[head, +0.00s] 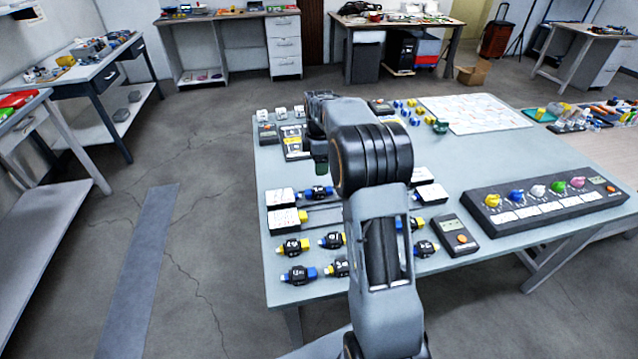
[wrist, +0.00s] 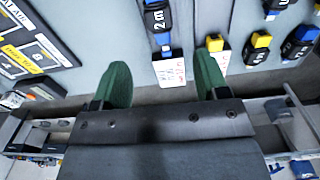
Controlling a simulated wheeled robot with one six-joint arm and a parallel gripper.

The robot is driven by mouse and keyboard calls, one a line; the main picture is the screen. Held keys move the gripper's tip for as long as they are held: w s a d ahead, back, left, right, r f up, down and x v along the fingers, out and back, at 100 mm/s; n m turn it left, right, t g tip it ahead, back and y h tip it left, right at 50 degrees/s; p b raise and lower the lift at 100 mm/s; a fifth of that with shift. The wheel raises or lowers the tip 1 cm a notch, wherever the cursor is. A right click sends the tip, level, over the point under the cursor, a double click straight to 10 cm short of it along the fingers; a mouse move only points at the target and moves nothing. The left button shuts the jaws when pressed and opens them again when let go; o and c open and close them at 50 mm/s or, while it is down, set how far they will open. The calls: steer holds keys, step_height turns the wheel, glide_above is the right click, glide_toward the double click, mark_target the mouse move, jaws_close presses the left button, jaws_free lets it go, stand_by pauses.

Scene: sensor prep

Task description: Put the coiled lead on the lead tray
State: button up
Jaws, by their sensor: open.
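Coiled black leads with coloured plugs lie on the grey table. One with a blue plug (wrist: 158,20), marked "2 m", lies beside a white card (wrist: 168,68); it also shows in the head view (head: 317,192). More coils, yellow (head: 293,247) and blue (head: 298,275), lie nearer the front. My gripper (wrist: 163,70) is open and empty, with green fingers, above the left edge of the table. I cannot tell which surface is the lead tray; long grey strips beside the white cards are partly hidden by my arm.
A dark panel with white and yellow labels (head: 295,145) lies farther back, near my gripper. A black console with coloured plugs (head: 545,205) and a handheld meter (head: 460,238) are on the right. A white sheet (head: 475,114) lies at the back. Bare tabletop (head: 465,165) shows right of my arm.

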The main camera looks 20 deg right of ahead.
steer(key=s+a+r+m+t, duration=0.1)
steer(key=s+a+m, duration=0.3)
steer(key=s, duration=0.4)
steer(key=s+a+m+t, duration=0.1)
steer(key=s+a+m, duration=0.2)
steer(key=s+m, duration=0.3)
steer(key=s+a+r+m+t, duration=0.1)
steer(key=s+a+m, duration=0.3)
steer(key=s, duration=0.8)
steer(key=shift+a+r+m, duration=0.35)
steer(key=shift+m, duration=0.35)
steer(key=shift+s, duration=0.1)
